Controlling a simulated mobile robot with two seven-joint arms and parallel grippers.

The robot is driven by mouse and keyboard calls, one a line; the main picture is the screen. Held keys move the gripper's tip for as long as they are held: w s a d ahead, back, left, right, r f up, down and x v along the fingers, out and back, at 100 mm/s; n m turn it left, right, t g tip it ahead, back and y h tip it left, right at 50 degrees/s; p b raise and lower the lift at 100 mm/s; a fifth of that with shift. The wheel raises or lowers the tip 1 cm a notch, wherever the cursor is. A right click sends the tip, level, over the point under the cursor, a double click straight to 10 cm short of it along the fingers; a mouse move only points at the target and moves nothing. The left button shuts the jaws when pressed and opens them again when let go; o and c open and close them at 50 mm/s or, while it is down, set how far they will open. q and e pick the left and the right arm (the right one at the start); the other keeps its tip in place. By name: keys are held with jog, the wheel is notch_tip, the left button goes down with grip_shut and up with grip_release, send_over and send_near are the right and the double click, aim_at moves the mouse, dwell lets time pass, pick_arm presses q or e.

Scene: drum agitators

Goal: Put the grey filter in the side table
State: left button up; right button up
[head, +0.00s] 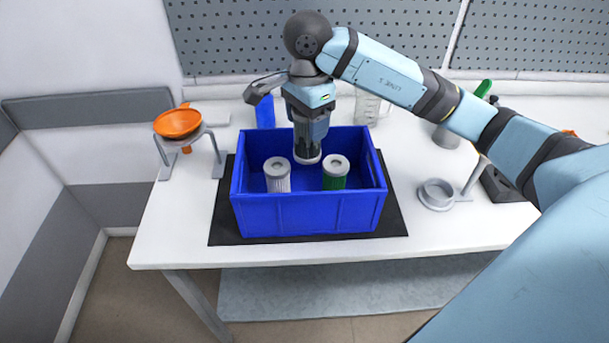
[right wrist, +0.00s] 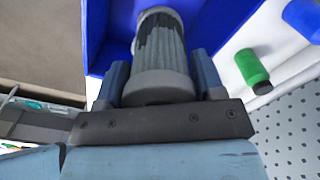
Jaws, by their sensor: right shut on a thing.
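My right gripper (head: 308,132) points straight down over the blue crate (head: 306,213) and is shut on a dark grey pleated filter (head: 307,150) with light grey end caps. The filter hangs upright, its lower end near the crate's back part; whether it is fully clear of the rim I cannot tell. In the right wrist view the held filter (right wrist: 160,60) sits between the two fingers (right wrist: 160,82). A pale grey-white filter (head: 277,178) and a green filter (head: 335,175) stand in the crate. My left gripper is not in view. I cannot make out a separate side table.
The crate stands on a black mat (head: 225,222) on the white table (head: 180,235). An orange funnel (head: 178,123) on a grey stand is at left. A grey ring holder (head: 437,194) is at right. A clear jug (head: 367,107) stands behind the crate.

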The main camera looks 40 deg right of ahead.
notch_tip(320, 180, down, 15)
jog(key=shift+w+r+p, duration=0.1)
jog(key=shift+r+p, duration=0.1)
jog(key=shift+p, duration=0.45)
jog(key=shift+f, duration=0.25)
jog(key=o, duration=0.9)
jog(key=shift+r, duration=0.1)
jog(key=shift+o, duration=0.2)
jog(key=shift+r, duration=0.1)
